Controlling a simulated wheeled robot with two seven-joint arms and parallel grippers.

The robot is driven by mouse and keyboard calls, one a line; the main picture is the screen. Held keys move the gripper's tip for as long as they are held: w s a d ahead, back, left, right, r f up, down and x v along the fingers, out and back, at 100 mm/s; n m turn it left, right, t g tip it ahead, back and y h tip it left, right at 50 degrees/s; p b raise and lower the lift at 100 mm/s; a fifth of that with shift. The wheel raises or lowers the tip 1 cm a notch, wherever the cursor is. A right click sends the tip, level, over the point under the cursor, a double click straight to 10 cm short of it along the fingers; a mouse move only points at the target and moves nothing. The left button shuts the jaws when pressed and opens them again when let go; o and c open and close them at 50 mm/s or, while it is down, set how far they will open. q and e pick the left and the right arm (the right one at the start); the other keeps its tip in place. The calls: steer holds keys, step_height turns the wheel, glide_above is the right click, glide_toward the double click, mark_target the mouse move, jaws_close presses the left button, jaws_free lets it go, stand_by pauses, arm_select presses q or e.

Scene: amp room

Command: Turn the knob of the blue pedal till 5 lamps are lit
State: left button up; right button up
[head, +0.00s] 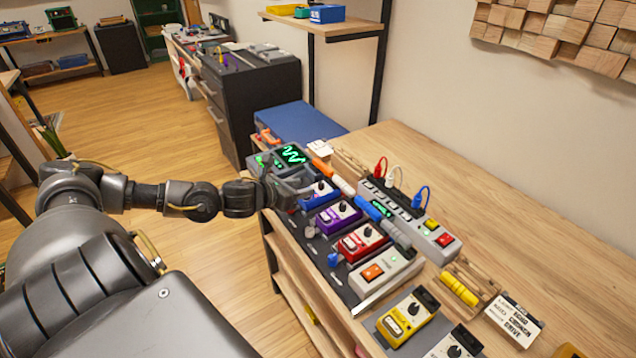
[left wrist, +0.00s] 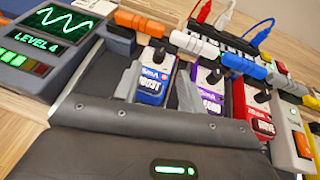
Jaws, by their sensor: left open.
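The blue pedal (head: 318,198) stands at the far end of a pedal row, its dark knob (head: 319,187) on top. My left gripper (head: 296,192) reaches it from the left. In the left wrist view the open fingers (left wrist: 157,90) lie on either side of the blue pedal (left wrist: 150,92), the knob (left wrist: 158,54) showing beyond them. I cannot tell whether they touch the knob. The meter (left wrist: 50,45) shows a green wave and "LEVEL 4"; its lamp row (left wrist: 27,62) is lit, partly small and blurred. My right gripper is not in view.
A purple pedal (head: 338,216) and a red pedal (head: 362,242) stand close beside the blue one. Coloured cable plugs (head: 365,207) run along behind the row. A grey box with cables (head: 410,213) stands behind.

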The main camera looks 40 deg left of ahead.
mark_target(319, 184)
arm_select(q)
steer(key=p+x, duration=0.1)
steer(key=x, duration=0.6)
steer(key=shift+w+f, duration=0.2)
steer(key=shift+w, duration=0.05)
jaws_close()
